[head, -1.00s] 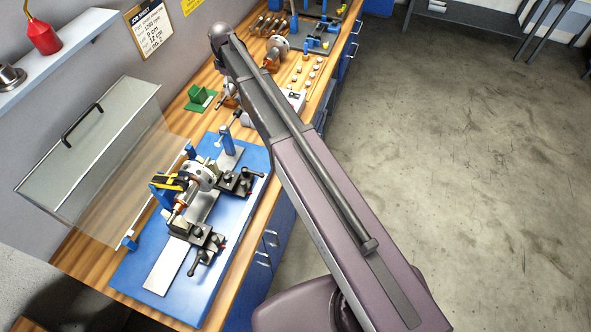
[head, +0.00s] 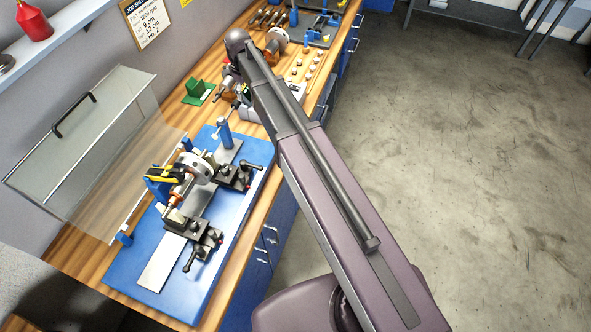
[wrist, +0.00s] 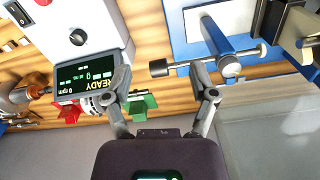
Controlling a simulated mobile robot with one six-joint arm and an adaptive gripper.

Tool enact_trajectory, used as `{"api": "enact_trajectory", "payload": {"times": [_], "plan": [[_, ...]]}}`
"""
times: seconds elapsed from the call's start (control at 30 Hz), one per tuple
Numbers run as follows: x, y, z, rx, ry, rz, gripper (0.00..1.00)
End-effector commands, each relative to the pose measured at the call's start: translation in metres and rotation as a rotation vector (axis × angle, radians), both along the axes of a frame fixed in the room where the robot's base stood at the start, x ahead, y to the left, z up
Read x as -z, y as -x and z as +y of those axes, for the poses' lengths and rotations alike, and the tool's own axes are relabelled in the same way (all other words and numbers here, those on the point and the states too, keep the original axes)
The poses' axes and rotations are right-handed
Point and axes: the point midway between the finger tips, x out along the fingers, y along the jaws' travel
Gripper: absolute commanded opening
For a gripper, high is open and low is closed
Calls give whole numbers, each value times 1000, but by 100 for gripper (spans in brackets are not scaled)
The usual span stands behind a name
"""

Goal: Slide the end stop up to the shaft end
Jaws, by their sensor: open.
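The end stop is a blue post (head: 224,133) at the far end of the blue base plate (head: 222,213). In the wrist view the post (wrist: 217,42) carries a thin cross rod with a black knob (wrist: 159,68) on its left end. The rotor (head: 196,167) sits on its shaft (head: 178,204) nearer on the plate; the gap from stop to shaft end is hard to judge. My gripper (wrist: 160,73) is open. In the wrist view its fingertips appear on either side of the black knob, apart from it. In the head view my arm mostly hides the gripper.
A readout box (wrist: 85,75) showing READY stands close beside my left finger in the wrist view. A clear guard with a handle (head: 74,114) stands raised left of the rig. Black clamps (head: 238,176) flank the shaft.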

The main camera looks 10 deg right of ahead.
Motion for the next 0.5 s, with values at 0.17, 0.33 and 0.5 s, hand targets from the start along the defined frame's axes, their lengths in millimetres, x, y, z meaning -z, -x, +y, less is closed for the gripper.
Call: {"api": "enact_trajectory", "payload": {"times": [0.17, 0.33, 0.5], "plan": [[20, 18, -12, 53, 0, 0, 74], [34, 32, -23, 103, 0, 0, 74], [48, 47, -32, 153, 0, 0, 74]]}}
